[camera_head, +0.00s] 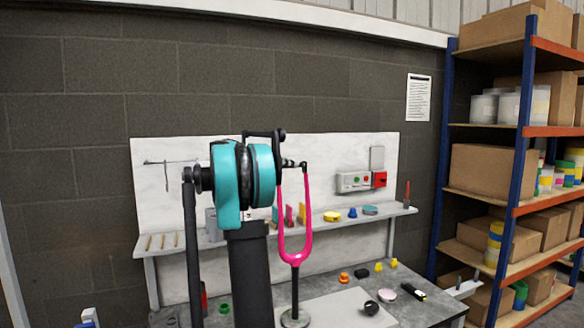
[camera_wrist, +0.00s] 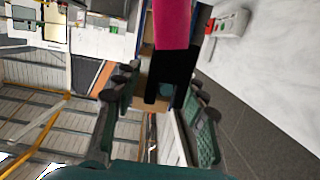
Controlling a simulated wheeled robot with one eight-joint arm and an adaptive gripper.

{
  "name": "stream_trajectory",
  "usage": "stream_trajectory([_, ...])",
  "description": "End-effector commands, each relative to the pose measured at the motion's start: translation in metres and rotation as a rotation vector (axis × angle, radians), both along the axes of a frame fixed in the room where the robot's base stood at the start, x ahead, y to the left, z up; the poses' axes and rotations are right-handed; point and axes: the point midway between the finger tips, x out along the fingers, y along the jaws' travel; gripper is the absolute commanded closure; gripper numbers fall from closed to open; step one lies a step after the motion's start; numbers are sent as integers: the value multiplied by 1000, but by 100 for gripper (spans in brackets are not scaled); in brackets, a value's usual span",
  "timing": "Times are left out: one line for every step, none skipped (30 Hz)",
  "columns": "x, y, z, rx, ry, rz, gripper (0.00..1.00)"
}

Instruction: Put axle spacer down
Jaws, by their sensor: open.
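A pink fork (camera_head: 309,235) stands upright on a round-based stand on the bench, its two legs pointing up. My gripper (camera_head: 288,160) is at the top of these legs, partly hidden by my arm. In the wrist view my gripper (camera_wrist: 163,78) is open, with one finger on each side of a black two-pronged end below a pink leg (camera_wrist: 172,22). The fingers look apart from this end. A small dark part with a lighter tip shows between the leg tops in the head view. I cannot tell whether it is the axle spacer or part of my gripper.
The bench (camera_head: 410,309) carries a light mat (camera_head: 345,308) and several small coloured parts. A shelf (camera_head: 348,223) behind holds more parts, below a switch box (camera_head: 353,182). A storage rack (camera_head: 521,125) with boxes stands at the right.

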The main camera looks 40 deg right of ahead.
Motion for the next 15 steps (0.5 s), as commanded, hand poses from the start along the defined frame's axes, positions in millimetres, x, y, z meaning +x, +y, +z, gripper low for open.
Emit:
stream_trajectory([-2,-7,-2,0,-1,-1,58])
stream_trajectory([-3,-10,-2,0,-1,-1,58])
stream_trajectory([-3,-13,-3,0,-1,-1,58])
stream_trajectory([-4,-14,-3,0,0,-1,58])
stream_trajectory([-4,-15,-3,0,0,0,58])
stream_trajectory([-3,-15,-3,0,0,0,58])
stream_trajectory([-3,-15,-3,0,0,1,58])
stream_trajectory([-3,-15,-3,0,0,1,58])
stream_trajectory([-3,-15,-3,0,0,1,58])
stream_trajectory([-3,-15,-3,0,0,1,58])
stream_trajectory([-3,-15,-3,0,0,1,62])
stream_trajectory([-3,-15,-3,0,0,1,66])
stream_trajectory([-3,-15,-3,0,0,1,70])
stream_trajectory([-3,-15,-3,0,0,1,74])
stream_trajectory([-3,-15,-3,0,0,1,79])
